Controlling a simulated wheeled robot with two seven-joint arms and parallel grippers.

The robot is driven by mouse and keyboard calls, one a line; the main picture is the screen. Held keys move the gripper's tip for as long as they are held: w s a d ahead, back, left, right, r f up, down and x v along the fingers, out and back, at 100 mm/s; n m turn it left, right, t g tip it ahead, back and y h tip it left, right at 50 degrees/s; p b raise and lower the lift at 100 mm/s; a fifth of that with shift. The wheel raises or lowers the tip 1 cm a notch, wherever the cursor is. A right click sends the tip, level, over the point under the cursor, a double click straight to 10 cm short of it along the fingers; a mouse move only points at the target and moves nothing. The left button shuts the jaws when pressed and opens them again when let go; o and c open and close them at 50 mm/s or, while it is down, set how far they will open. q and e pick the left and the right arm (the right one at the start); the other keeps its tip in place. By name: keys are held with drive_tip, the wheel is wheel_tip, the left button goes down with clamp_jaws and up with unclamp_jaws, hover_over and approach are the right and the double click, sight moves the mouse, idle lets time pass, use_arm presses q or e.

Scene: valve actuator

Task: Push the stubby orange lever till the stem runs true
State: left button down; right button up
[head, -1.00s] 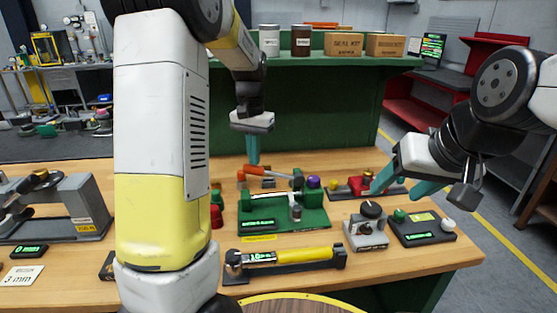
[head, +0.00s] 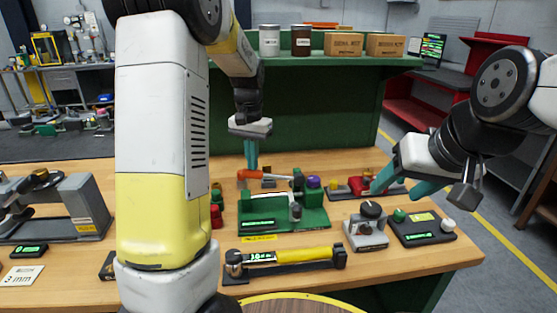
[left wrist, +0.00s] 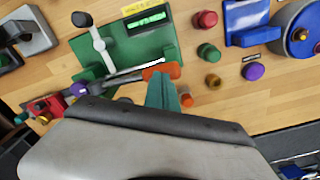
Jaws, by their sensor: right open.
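The orange lever (head: 264,172) lies across the back of the green fixture (head: 284,220). In the left wrist view the orange lever (left wrist: 165,70) is a short paddle on a grey rod running left towards the purple knob (left wrist: 78,90). My left gripper (head: 251,163) points down beside the lever, its teal fingers close together. In the left wrist view the left fingertips (left wrist: 162,84) are right at the lever's edge; whether they touch it I cannot tell. My right gripper (head: 402,187) is open and empty at the right, above the bench.
A yellow-handled tool (head: 303,255) lies in front of the fixture. A grey knob unit (head: 366,232) and a black box (head: 421,230) stand to the right. Red and green knobs (head: 216,207) stand to the left. The green shelf (head: 318,62) rises behind.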

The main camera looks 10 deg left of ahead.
sight(251, 172)
use_arm(q)
drive_tip(key=shift+f, duration=0.2)
drive_tip(key=shift+a+f, duration=0.2)
drive_tip(key=shift+f, duration=0.85)
idle(0.4)
drive_tip(key=shift+s+a+f, duration=0.1)
drive_tip(key=shift+f, duration=0.6)
idle(0.3)
drive_tip(key=shift+f, duration=0.2)
drive_tip(key=shift+r, duration=0.1)
idle(0.4)
